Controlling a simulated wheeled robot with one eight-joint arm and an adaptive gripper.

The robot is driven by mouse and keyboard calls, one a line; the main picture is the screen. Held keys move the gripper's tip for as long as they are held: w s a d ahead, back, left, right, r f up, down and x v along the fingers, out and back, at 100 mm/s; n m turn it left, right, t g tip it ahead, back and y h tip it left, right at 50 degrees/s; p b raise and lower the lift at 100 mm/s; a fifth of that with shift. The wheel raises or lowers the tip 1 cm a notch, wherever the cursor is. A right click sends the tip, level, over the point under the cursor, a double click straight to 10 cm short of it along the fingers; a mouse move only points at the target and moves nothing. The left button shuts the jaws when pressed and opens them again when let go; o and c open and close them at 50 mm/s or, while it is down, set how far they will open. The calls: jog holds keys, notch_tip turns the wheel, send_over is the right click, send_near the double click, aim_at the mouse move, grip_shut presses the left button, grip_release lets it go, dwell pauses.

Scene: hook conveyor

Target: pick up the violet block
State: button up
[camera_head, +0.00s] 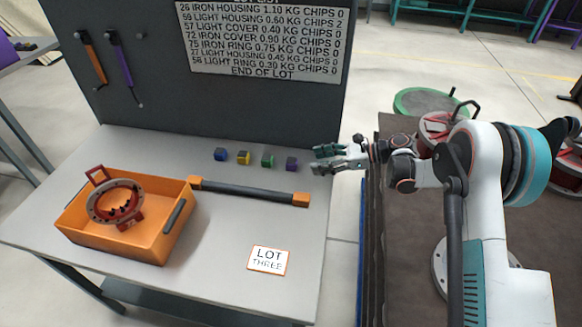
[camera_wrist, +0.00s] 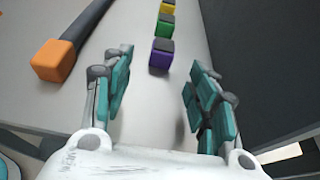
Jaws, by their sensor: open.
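The violet block (camera_head: 291,164) is the rightmost in a row of small dark-topped blocks on the grey table. In the wrist view the violet block (camera_wrist: 162,54) lies ahead of my gripper, between the lines of its two fingers and apart from them. My gripper (camera_head: 322,160) is open and empty, just right of the violet block in the head view. Its teal-padded fingers (camera_wrist: 158,92) are spread wide in the wrist view.
Green (camera_head: 267,158), yellow (camera_head: 244,157) and blue (camera_head: 221,154) blocks continue the row leftward. A dark bar with orange ends (camera_head: 250,191) lies in front. An orange bin (camera_head: 125,240) holds a red ring part. A grey panel (camera_head: 200,95) stands behind. A LOT THREE card (camera_head: 269,260) lies in front.

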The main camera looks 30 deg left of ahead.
aim_at(295, 162)
jog(key=b+x, duration=0.1)
jog(key=x, duration=0.3)
jog(key=b+x, duration=0.2)
jog(key=x, duration=0.2)
jog(key=shift+w+a, duration=0.15)
jog(key=shift+a, duration=0.3)
jog(key=c, duration=1.2)
